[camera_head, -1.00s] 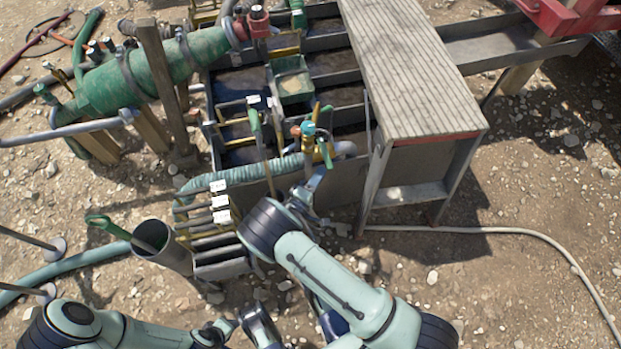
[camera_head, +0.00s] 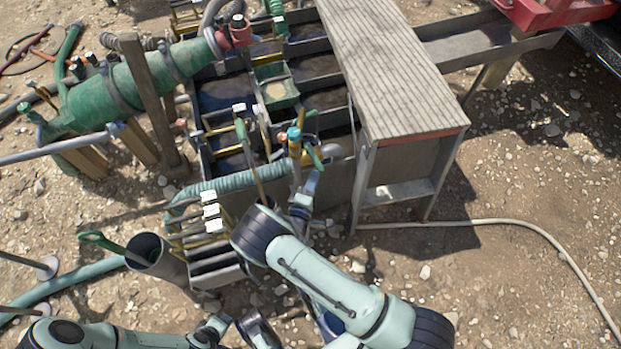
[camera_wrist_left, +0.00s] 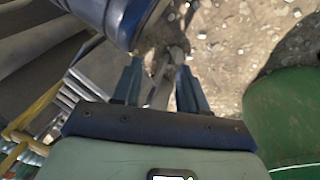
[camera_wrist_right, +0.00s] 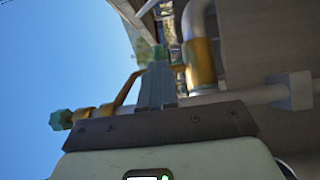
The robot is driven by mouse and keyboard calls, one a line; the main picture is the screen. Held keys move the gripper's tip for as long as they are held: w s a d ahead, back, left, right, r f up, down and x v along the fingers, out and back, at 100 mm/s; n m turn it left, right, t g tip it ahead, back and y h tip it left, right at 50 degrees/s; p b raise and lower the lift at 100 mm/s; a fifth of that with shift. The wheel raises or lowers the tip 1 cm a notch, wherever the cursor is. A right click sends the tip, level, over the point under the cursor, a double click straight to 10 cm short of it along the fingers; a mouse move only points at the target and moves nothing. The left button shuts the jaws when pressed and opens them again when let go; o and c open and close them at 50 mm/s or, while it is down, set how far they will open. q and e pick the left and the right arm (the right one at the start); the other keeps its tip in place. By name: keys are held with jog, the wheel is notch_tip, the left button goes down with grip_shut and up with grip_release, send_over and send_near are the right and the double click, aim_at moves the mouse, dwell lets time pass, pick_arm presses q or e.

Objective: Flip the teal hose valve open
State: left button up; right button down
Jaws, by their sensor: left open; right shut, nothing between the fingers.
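The teal hose valve (camera_head: 294,140) stands upright at the near side of the tank, with a teal cap on a brass-coloured body. A green lever-like piece (camera_head: 315,157) slants beside it. My right gripper (camera_head: 310,182) is just below and right of the valve. In the right wrist view its fingers (camera_wrist_right: 157,85) are shut and empty, with a teal end piece (camera_wrist_right: 158,52) just beyond the tips and a teal knob (camera_wrist_right: 60,120) at left. Whether the fingers touch the valve is unclear. My left gripper (camera_wrist_left: 160,85) is open and empty, low over the ground.
The ribbed teal hose (camera_head: 235,183) runs left from the valve area. A grey bucket (camera_head: 165,262), a rack with white tags (camera_head: 212,212), and a slatted platform (camera_head: 395,75) stand close by. A pale hose (camera_head: 490,221) lies on open gravel at right.

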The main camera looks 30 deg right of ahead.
jog(key=shift+s+d+r+n+t+y+p, duration=0.15)
jog(key=shift+s+d+n+t+y+p, duration=0.25)
jog(key=shift+d+n+t+y+p, duration=0.3)
pick_arm(q)
notch_tip(320, 180, up, 4)
jog(key=s+d+p, duration=0.2)
jog(key=shift+t, duration=0.3)
jog(key=shift+w+a+f+b, duration=0.25)
jog(key=shift+w+b, duration=0.15)
jog(key=shift+w, duration=0.2)
jog(key=shift+w+a+f+b, duration=0.2)
jog(key=shift+w+f+b, duration=0.15)
jog(key=shift+w, duration=0.3)
jog(key=shift+w+a+f+b, duration=0.25)
jog(key=shift+w+b, duration=0.2)
jog(key=shift+w, duration=0.15)
pick_arm(e)
jog(key=w+d+n+t+y, duration=0.2)
jog(key=w+d+y, duration=0.1)
jog(key=d, duration=0.4)
jog(key=w+d+n+t+y, duration=0.2)
jog(key=w+d+y, duration=0.1)
jog(key=d, duration=0.5)
jog(key=shift+n, duration=0.4)
